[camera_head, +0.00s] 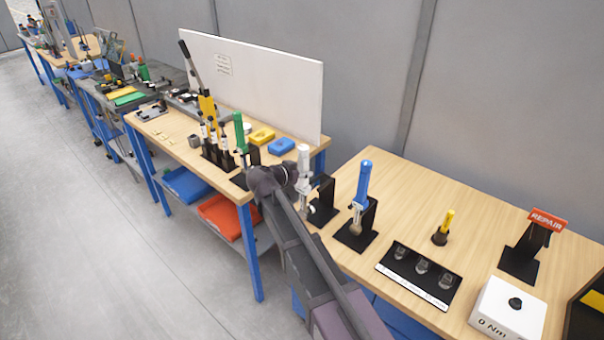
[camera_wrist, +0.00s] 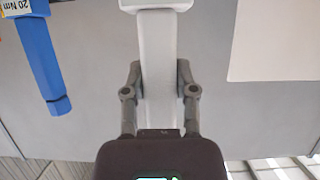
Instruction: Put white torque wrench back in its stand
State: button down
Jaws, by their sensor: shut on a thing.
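The white torque wrench (camera_head: 303,163) stands about upright at the left of a black stand (camera_head: 324,203) on the right-hand wooden table. My gripper (camera_head: 292,176) reaches it from the left in the head view and is shut on its handle. In the wrist view the white wrench (camera_wrist: 158,50) runs between the two fingers of my gripper (camera_wrist: 158,78). The wrench's lower end is close to the black stand, partly behind my arm. I cannot tell whether it touches the stand or sits in it.
A blue torque wrench (camera_head: 363,182) stands in its own black stand close by on the right; it also shows in the wrist view (camera_wrist: 42,65). A green-handled wrench (camera_head: 239,130) stands on the left table. A black socket tray (camera_head: 420,274), white box (camera_head: 508,308) and REPAIR stand (camera_head: 524,252) lie further right.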

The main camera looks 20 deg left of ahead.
jog(key=w+d, duration=0.2)
jog(key=w, duration=0.5)
jog(key=shift+d, duration=0.4)
dwell(3.1)
jog(key=shift+s+f+b, duration=0.1)
jog(key=shift+f+b, duration=0.65)
dwell(2.0)
jog(key=shift+c, duration=1.6)
grip_release()
jog(key=shift+r, duration=0.1)
